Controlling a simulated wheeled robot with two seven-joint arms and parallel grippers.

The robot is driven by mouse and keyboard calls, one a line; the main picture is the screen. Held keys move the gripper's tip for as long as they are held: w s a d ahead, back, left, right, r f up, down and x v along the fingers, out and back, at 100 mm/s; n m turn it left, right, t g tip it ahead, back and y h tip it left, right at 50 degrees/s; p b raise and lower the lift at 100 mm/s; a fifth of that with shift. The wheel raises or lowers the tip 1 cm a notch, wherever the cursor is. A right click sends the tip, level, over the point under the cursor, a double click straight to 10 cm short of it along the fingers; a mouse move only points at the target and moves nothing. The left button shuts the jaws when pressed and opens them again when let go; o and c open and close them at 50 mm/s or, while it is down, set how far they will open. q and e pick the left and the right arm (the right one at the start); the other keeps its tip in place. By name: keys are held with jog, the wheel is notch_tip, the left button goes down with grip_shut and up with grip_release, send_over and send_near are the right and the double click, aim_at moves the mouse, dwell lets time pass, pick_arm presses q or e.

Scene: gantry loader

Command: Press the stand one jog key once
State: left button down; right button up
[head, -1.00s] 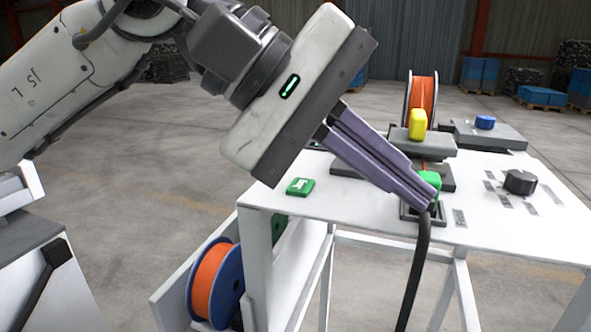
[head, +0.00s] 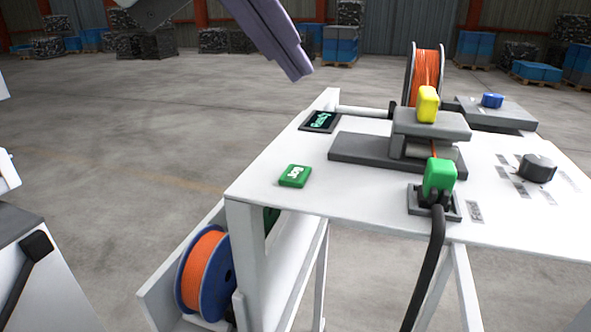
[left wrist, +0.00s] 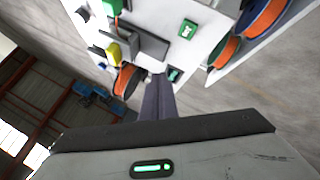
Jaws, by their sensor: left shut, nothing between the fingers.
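The green jog key (head: 295,176), marked "Jog" in white, lies at the left part of the white table top; it also shows in the left wrist view (left wrist: 187,29). A small dark display (head: 320,122) with green text stands behind it. My left gripper (head: 299,74) is shut and empty, raised above and beyond the table's far left edge, well apart from the key. Its purple-grey fingers also show in the left wrist view, pointing toward the table. My right gripper is not in view.
Another orange spool (head: 203,270) hangs below left. Space above the key is clear.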

aim_at(288, 178)
pick_arm(q)
notch_tip(288, 178, down, 9)
jog(key=b, duration=0.6)
jog(key=shift+r, duration=0.2)
jog(key=shift+f, duration=0.1)
dwell(0.7)
dwell(0.8)
jog(key=shift+f+b, duration=0.4)
jog(key=shift+b, duration=0.15)
jog(key=shift+f+b, duration=0.35)
jog(key=shift+f, duration=0.05)
dwell(0.4)
jog(key=shift+r, duration=0.15)
jog(key=shift+r+p, duration=0.65)
jog(key=shift+p, duration=0.05)
